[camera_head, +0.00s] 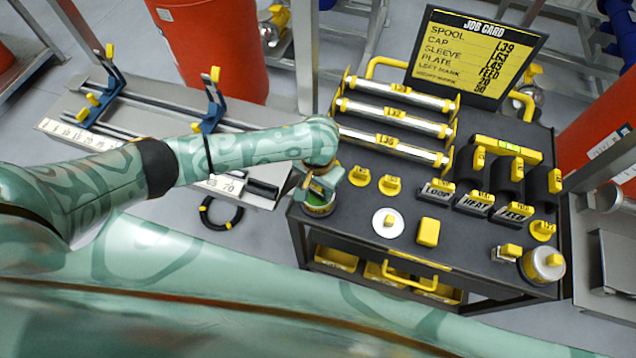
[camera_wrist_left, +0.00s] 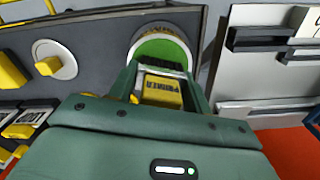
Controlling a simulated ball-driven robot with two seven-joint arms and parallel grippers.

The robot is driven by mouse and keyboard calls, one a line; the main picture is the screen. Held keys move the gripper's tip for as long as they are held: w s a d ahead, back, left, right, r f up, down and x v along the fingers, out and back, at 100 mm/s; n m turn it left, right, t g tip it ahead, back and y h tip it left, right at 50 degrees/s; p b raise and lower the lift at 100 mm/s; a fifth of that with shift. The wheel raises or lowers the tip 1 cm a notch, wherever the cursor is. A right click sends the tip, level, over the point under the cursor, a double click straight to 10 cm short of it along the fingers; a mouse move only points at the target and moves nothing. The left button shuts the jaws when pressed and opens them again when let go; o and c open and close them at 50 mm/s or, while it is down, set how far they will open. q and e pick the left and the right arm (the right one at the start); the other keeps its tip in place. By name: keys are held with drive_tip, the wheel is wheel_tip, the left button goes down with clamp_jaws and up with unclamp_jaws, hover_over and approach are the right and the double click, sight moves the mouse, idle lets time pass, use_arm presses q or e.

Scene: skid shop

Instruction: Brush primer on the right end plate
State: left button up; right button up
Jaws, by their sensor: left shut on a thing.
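My left gripper (camera_head: 322,184) is over the front left corner of the black cart, at the round pot (camera_head: 318,210) with green contents. In the left wrist view the gripper (camera_wrist_left: 160,78) is shut on the yellow block of the primer brush (camera_wrist_left: 162,91), lettered PRIMER. The brush's dark bristle end is over or in the green pot (camera_wrist_left: 150,46); I cannot tell whether it touches the green. A pale round disc with a yellow grip (camera_head: 388,222) lies on the cart. I cannot identify the right end plate. My right gripper is not in view.
The cart (camera_head: 350,235) also bears silver rollers (camera_head: 393,115), black sleeves, labelled blocks, a can (camera_head: 541,264) and the job card (camera_head: 476,55). Left of it is a low bench with blue supports (camera_head: 212,107) and a number scale. Red drums stand behind and at right.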

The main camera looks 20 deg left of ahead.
use_arm(q)
drive_tip(key=shift+s+f+p, duration=0.1)
drive_tip(key=shift+f+p, duration=0.05)
drive_tip(key=shift+p, duration=0.35)
idle(1.5)
wheel_tip(320, 180, up, 7)
drive_tip(key=p, duration=0.9)
idle(0.7)
